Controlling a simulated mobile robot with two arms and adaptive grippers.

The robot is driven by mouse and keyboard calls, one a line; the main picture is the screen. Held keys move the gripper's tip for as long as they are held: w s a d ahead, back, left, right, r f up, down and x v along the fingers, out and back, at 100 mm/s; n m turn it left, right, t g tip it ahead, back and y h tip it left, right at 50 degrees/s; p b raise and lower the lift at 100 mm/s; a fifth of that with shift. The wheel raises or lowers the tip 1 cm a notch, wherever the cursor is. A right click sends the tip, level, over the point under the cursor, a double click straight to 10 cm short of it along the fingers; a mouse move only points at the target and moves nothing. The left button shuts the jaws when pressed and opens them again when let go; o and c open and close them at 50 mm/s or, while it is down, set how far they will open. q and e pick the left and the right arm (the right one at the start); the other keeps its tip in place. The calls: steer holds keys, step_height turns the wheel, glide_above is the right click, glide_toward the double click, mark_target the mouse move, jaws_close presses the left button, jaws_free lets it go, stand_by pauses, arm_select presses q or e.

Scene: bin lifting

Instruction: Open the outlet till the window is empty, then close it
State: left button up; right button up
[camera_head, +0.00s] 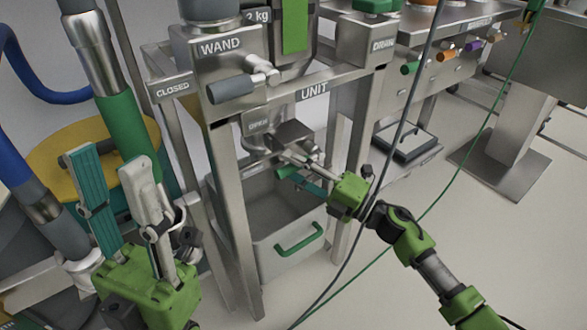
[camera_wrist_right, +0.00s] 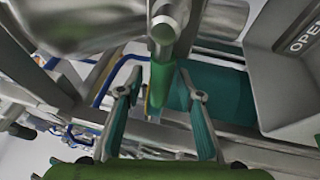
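The steel unit (camera_head: 222,160) stands in the middle of the head view. Its outlet (camera_head: 290,134) sits under the UNIT bar, beside an OPEN label. A tall green strip (camera_head: 295,25), perhaps the window, shows above, next to a "2 kg" mark; its top is cut off. My right gripper (camera_head: 300,168) is at the outlet, above the bin. In the right wrist view its fingers (camera_wrist_right: 161,85) are spread around a green grip (camera_wrist_right: 160,82) on a steel rod, with gaps on both sides. My left gripper (camera_head: 108,165) is open and empty at the left, away from the outlet.
A grey bin (camera_head: 283,262) with a green handle stands on the floor under the outlet. A grey-handled lever (camera_head: 232,88) sits under the WAND label. Hoses crowd the left. A dark cable and a thin green cable pass by my right arm.

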steer(key=shift+c, duration=0.4)
jaws_close()
